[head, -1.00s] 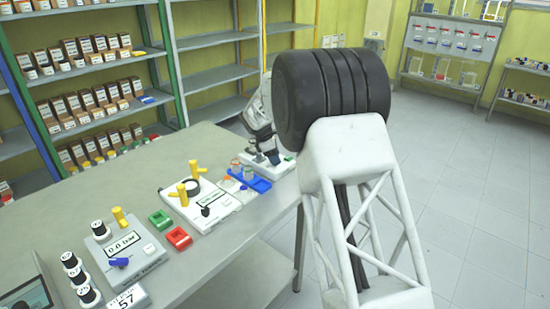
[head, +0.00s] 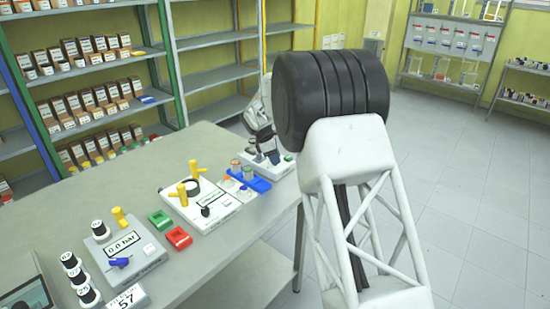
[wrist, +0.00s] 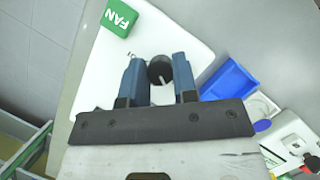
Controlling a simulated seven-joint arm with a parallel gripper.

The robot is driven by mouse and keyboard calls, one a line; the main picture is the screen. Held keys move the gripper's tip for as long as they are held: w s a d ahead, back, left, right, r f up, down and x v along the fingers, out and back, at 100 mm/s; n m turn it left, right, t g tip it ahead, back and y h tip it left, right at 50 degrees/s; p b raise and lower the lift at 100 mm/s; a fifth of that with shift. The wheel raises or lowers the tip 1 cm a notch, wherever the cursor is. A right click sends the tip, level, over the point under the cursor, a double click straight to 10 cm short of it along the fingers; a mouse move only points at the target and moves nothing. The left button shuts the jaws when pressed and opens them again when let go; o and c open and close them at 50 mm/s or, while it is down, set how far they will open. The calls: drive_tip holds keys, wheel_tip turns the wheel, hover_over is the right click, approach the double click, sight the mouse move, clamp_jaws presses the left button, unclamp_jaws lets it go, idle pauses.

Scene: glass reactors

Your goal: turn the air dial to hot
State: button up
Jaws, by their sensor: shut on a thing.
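The air dial (wrist: 158,69) is a small round black knob with a pale pointer line, on a white panel (wrist: 110,75). In the wrist view its line points toward the bottom, slightly right. My gripper (wrist: 158,61) has blue-grey fingers on either side of the knob and is shut on it. In the head view the white unit (head: 273,166) stands at the far end of the bench, and my arm partly hides it. The knob cannot be made out there. No hot marking is readable.
A green FAN block (wrist: 119,17) sits on the panel's corner. A blue tray (wrist: 231,80) is close beside the panel. In the head view, a white unit with yellow handles (head: 200,205) and red (head: 178,237) and green (head: 160,219) trays stand nearer on the bench.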

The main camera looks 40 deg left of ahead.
drive_tip(key=shift+m, duration=0.4)
drive_tip(key=m+g, duration=0.1)
drive_tip(key=m, duration=0.1)
drive_tip(key=m+g+h, duration=0.1)
drive_tip(key=m, duration=0.2)
drive_tip(key=shift+w+a, duration=0.1)
drive_tip(key=m+g, duration=0.2)
drive_tip(key=m, duration=0.4)
drive_tip(key=m+g, duration=0.1)
drive_tip(key=m, duration=0.2)
drive_tip(key=m+g+y, duration=0.1)
drive_tip(key=m, duration=0.2)
drive_tip(key=shift+w, duration=0.15)
drive_tip(key=m+y, duration=0.1)
drive_tip(key=m, duration=0.2)
drive_tip(key=m+g+y, duration=0.1)
drive_tip(key=m, duration=0.1)
drive_tip(key=shift+m, duration=0.4)
drive_tip(key=o, duration=0.9)
drive_tip(key=shift+r, duration=0.1)
